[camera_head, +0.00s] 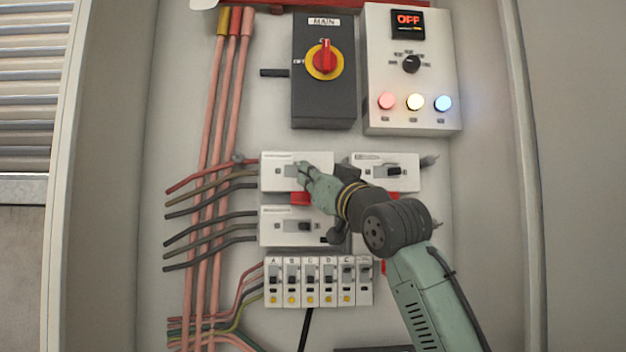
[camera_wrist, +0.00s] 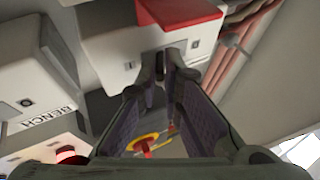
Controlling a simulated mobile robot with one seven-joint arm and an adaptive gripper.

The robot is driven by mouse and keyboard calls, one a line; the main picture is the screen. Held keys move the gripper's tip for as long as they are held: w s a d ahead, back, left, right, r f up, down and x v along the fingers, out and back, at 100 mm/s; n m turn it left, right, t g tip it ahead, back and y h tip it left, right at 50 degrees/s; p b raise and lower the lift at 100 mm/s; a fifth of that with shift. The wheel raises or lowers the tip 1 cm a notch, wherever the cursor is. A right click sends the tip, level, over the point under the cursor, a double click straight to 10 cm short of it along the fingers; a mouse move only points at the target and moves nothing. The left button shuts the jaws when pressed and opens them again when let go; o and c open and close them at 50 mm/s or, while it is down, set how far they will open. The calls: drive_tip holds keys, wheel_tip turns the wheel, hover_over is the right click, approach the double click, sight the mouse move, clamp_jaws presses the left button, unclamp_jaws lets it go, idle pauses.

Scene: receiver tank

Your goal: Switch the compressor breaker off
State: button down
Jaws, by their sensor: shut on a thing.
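My gripper (camera_head: 303,173) is at the upper-left white breaker (camera_head: 272,181) in the head view, in front of its toggle slot. In the wrist view my gripper (camera_wrist: 166,66) has its fingertips close together on a small dark toggle (camera_wrist: 159,70) on the face of that breaker (camera_wrist: 108,49). The toggle's position is mostly hidden by the fingers. The breaker's label is too small to read, so I cannot tell whether it is the compressor's. A red part (camera_head: 301,199) shows at the breaker's lower edge, also in the wrist view (camera_wrist: 184,12).
A second breaker (camera_head: 408,159) is to the right, labelled BENCH in the wrist view (camera_wrist: 40,119). Another breaker (camera_head: 275,226) is below, above a row of small breakers (camera_head: 310,281). The main switch (camera_head: 322,105) and control box (camera_head: 412,110) are above. Copper bars (camera_head: 207,130) run at left.

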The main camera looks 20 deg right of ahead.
drive_tip(key=m+h+b, duration=0.1)
drive_tip(key=h, duration=0.1)
drive_tip(key=a+m+h+b, duration=0.1)
drive_tip(key=h, duration=0.1)
drive_tip(key=a+m+h+b, duration=0.1)
drive_tip(key=h+b, duration=0.1)
drive_tip(key=shift+a+f, duration=0.15)
drive_tip(key=shift+f, duration=0.1)
drive_tip(key=m+h, duration=0.1)
drive_tip(key=h, duration=0.1)
drive_tip(key=a+m+g+h, duration=0.1)
drive_tip(key=m+h, duration=0.1)
drive_tip(key=h, duration=0.1)
drive_tip(key=shift+w+a+r+h+b, duration=0.15)
drive_tip(key=shift+w+h+b, duration=0.05)
drive_tip(key=shift+h+b, duration=0.15)
drive_tip(key=h, duration=0.1)
drive_tip(key=m+g+h, duration=0.1)
drive_tip(key=a+m+g+h, duration=0.1)
drive_tip(key=shift+w+r+h, duration=0.1)
drive_tip(key=shift+w+h, duration=0.2)
drive_tip(key=shift+h, duration=0.05)
drive_tip(key=shift+w+a+m+g+h+p, duration=0.2)
drive_tip(key=shift+m+g+h+p, duration=0.15)
drive_tip(key=shift+m+g+h, duration=0.5)
drive_tip(key=shift+w+a+m+g+h+p, duration=0.15)
drive_tip(key=shift+m+g+h+p, duration=0.3)
drive_tip(key=shift+h, duration=0.6)
drive_tip(key=shift+g, duration=0.4)
